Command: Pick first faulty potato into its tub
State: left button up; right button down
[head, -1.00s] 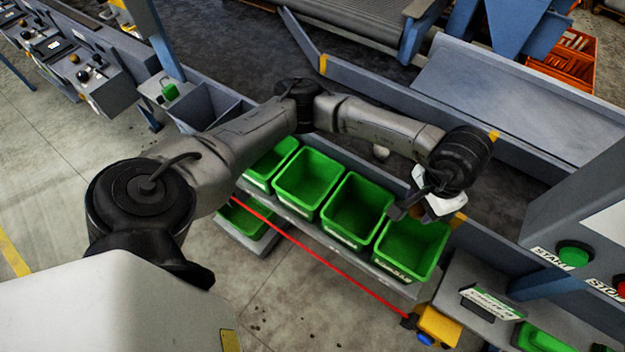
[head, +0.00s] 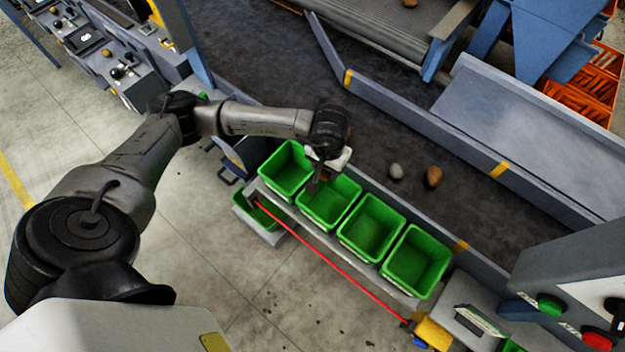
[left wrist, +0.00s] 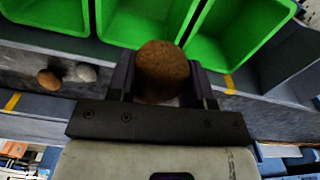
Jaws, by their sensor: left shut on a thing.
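My left gripper (head: 316,182) is shut on a brown potato, which shows clearly between the two fingers in the left wrist view (left wrist: 162,70). In the head view the gripper is above the row of green tubs, near the border between the leftmost tub (head: 273,174) and the second tub (head: 345,212). The hand hides most of the potato there. The third tub (head: 352,246) and the fourth tub (head: 396,276) stand to the right. The tub insides that show look empty. My right gripper is not in view.
A grey lump (head: 396,171) and a brown potato (head: 433,176) lie on the dark belt (head: 375,125) behind the tubs. A control box with a green button (head: 550,305) and a red button (head: 597,341) stands at the lower right. A red line runs along the rack front.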

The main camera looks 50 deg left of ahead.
pick_arm(q)
jog(key=shift+w+d+f, duration=0.2)
jog(key=shift+w+d, duration=0.05)
jog(key=shift+d, duration=0.05)
jog(key=shift+f+b, duration=0.35)
jog(key=shift+f, duration=0.25)
notch_tip(320, 180, down, 4)
jog(key=shift+f+b, duration=0.2)
jog(key=shift+b, duration=0.7)
jog(key=o, duration=1)
notch_tip(320, 180, up, 14)
jog(key=shift+f, duration=0.1)
